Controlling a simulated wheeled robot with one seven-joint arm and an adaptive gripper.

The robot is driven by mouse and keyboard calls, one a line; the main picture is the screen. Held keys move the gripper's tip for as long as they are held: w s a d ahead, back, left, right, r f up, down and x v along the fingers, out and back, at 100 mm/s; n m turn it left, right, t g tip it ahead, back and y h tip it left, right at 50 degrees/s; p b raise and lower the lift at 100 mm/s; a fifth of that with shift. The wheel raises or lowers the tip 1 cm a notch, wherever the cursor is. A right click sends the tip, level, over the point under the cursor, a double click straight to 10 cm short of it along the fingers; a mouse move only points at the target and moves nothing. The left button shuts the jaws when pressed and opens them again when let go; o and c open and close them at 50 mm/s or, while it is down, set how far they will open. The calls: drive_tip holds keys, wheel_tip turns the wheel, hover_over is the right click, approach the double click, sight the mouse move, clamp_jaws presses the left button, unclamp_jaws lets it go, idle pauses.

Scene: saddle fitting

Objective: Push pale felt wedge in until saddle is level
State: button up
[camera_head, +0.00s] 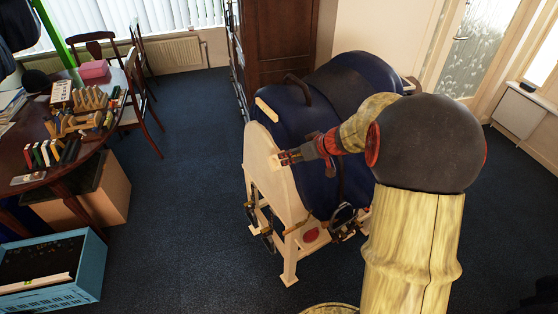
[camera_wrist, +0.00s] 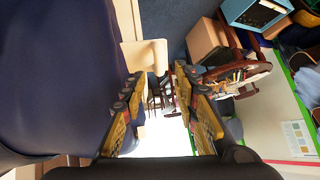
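The dark blue saddle (camera_head: 300,100) sits on a pale wooden stand (camera_head: 262,150); I cannot tell whether it is level. My gripper (camera_head: 284,158) is at the near end of the saddle, by the top of the stand's end board. In the wrist view, my gripper (camera_wrist: 158,78) has its fingers apart, with a clear gap between them. A pale block (camera_wrist: 146,56), seemingly the felt wedge, shows just beyond the fingertips. I cannot tell whether they touch it. The saddle (camera_wrist: 50,70) fills the wrist view's left side. Another pale block (camera_head: 266,109) juts out under the saddle's far side.
A dark table (camera_head: 30,175) with wooden racks and books stands at the left, with chairs (camera_head: 140,90) behind it. A blue crate (camera_head: 85,285) lies at the lower left. A tall brown cabinet (camera_head: 278,40) stands behind the saddle. Carpet (camera_head: 190,180) between table and stand is clear.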

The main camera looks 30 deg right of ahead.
drive_tip(key=shift+x, duration=3.95)
drive_tip(key=shift+d, duration=0.1)
drive_tip(key=c, duration=0.3)
clamp_jaws()
